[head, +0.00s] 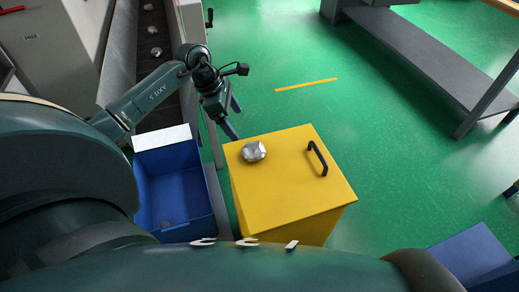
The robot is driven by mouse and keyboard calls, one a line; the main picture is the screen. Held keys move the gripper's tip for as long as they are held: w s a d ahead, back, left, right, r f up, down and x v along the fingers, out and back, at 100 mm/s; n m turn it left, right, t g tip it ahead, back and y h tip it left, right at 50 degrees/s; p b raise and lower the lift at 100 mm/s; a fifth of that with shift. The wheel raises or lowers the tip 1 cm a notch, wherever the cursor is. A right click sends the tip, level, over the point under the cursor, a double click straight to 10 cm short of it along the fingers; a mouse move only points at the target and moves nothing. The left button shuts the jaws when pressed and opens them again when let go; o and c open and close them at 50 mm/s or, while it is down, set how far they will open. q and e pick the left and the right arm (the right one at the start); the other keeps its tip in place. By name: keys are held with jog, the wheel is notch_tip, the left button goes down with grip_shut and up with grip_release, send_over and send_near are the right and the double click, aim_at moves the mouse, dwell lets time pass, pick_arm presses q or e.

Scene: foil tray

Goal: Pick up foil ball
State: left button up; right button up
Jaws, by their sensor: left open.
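A crumpled silver foil ball (253,151) rests on the top of a yellow box (290,185), near its back left part. My left gripper (235,124) is open and empty, just behind the box's back left corner. Its fingers point down and toward the right, apart from the foil ball. My right gripper is not in view.
The yellow box has a black handle (317,158) on its top. A blue bin (175,190) stands left of the box. A conveyor (150,85) carries several silver pieces behind it.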

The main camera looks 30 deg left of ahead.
aim_at(251, 146)
pick_arm(q)
jog(key=x, duration=1.2)
jog(key=shift+s+d, duration=0.35)
jog(key=shift+c, duration=0.3)
jog(key=c, duration=1)
